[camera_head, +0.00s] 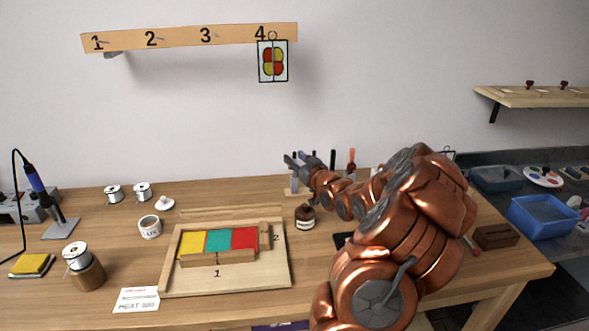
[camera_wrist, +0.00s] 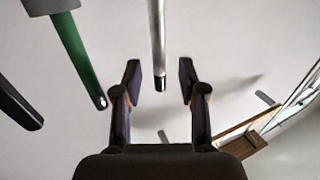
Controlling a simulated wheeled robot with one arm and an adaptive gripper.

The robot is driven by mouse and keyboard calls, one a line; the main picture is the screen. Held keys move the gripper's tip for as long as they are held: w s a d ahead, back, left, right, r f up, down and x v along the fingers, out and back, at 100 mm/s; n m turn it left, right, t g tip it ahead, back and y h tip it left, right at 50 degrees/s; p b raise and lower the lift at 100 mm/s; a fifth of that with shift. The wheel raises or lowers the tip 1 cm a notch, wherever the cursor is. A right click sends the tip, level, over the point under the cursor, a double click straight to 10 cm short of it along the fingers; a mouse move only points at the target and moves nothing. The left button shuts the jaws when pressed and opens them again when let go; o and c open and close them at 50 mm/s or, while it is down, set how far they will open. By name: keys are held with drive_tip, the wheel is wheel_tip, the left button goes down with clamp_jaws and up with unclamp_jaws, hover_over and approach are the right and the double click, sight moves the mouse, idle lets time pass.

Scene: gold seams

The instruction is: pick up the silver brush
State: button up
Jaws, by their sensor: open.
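The silver brush (camera_wrist: 157,40) shows in the wrist view as a slim silver rod with a dark end, reaching down from the top edge. My gripper (camera_wrist: 159,78) is open, with one finger on each side of the rod's dark end and visible gaps on both sides. In the head view my gripper (camera_head: 297,162) is at the back of the table, in front of several upright tools by the wall. I cannot pick out the silver brush there; my gripper and arm cover part of that group.
In the wrist view a green handle (camera_wrist: 79,58) and a dark handle (camera_wrist: 18,104) stand left of the silver rod. In the head view a brown bottle (camera_head: 305,217) stands below my gripper, and a wooden tray (camera_head: 222,280) with coloured panes lies front left.

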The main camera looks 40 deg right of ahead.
drive_tip(key=shift+w+d, duration=0.2)
drive_tip(key=shift+w, duration=0.4)
clamp_jaws()
